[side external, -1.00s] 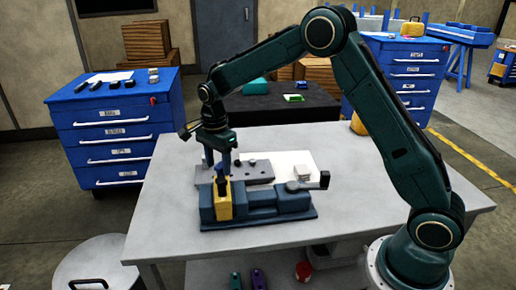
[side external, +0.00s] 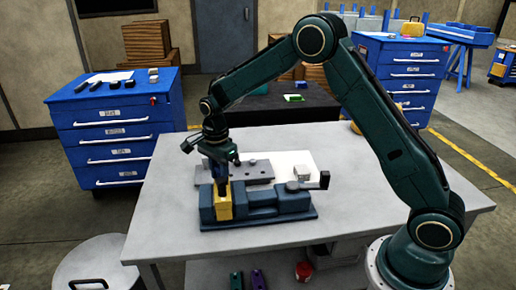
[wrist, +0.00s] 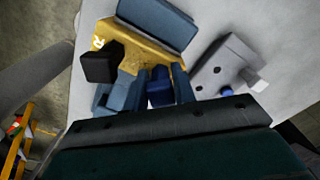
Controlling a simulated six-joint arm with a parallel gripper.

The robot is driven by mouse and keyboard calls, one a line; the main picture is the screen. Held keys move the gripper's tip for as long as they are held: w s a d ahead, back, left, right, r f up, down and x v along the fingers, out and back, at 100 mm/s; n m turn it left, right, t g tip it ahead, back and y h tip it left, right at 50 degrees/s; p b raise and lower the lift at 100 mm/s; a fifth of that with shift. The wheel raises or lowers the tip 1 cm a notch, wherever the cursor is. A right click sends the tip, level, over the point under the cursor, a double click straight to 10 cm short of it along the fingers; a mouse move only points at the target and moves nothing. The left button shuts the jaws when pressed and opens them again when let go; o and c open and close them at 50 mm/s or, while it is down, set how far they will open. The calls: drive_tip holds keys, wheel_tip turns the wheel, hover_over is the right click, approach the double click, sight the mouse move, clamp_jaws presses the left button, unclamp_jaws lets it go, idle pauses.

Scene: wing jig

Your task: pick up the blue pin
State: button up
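The blue pin (wrist: 160,88) shows in the wrist view between my gripper's two fingers, beside the yellow block (wrist: 135,55). My gripper (side external: 220,177) is low over the yellow block (side external: 225,207), which sits at the left end of the blue-grey vise (side external: 265,212). In the wrist view my gripper's fingers (wrist: 161,86) stand close on both sides of the pin. Whether they touch it is not clear. The side view does not show the pin distinctly; the gripper covers that spot.
A grey plate with holes (side external: 258,172) lies behind the vise; in the wrist view the plate (wrist: 222,65) has a small blue piece (wrist: 227,92) near it. A small pale block (side external: 301,171) stands to the right.

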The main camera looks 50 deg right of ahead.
clamp_jaws()
drive_tip(key=shift+r, duration=0.15)
wheel_tip(320, 180, up, 20)
idle(0.6)
idle(0.4)
